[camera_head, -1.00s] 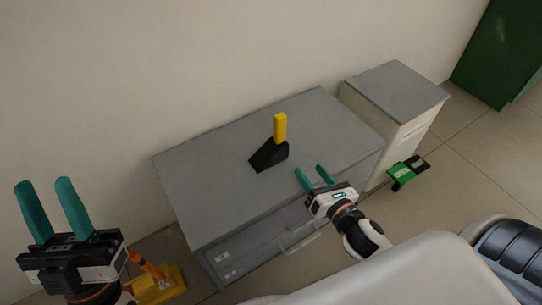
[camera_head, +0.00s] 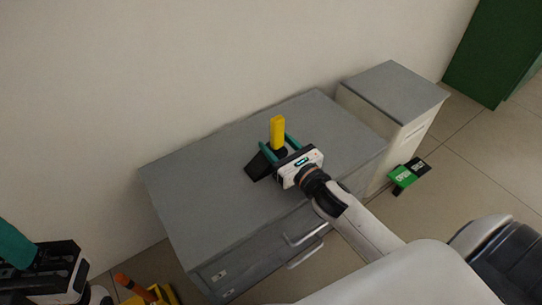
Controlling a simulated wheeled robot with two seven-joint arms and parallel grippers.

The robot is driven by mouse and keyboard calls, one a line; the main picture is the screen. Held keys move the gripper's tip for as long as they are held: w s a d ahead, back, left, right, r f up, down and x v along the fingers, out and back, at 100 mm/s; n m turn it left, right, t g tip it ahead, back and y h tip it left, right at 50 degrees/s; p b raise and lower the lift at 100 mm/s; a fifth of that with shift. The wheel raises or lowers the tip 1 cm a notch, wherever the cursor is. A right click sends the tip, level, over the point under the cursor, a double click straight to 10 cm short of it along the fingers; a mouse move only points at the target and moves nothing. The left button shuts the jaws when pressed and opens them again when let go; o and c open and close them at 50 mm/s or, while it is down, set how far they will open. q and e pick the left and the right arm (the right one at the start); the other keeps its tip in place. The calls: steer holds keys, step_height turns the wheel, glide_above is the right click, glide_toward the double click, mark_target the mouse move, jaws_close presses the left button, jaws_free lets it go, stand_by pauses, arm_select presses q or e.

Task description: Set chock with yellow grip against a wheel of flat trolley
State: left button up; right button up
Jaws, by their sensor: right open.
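The chock is a black wedge (camera_head: 257,167) with an upright yellow grip (camera_head: 278,131). It sits on the grey top of a low cabinet (camera_head: 190,190) in the head view. My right gripper (camera_head: 278,147) is open, its two teal fingers reaching to either side of the yellow grip near its base. I cannot tell whether they touch it. The gripper hides part of the wedge. My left gripper (camera_head: 14,245) is at the lower left edge, partly cut off, with one teal finger in view. No flat trolley shows in the head view.
A smaller pale cabinet (camera_head: 395,95) stands to the right of the grey one. Green and black signs or cards (camera_head: 407,175) lie near its foot. A yellow and orange object (camera_head: 148,293) is on the floor at lower left. A green cabinet (camera_head: 495,60) stands at upper right.

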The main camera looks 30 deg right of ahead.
steer(key=shift+w+a, duration=0.2)
steer(key=shift+w, duration=0.85)
jaws_close()
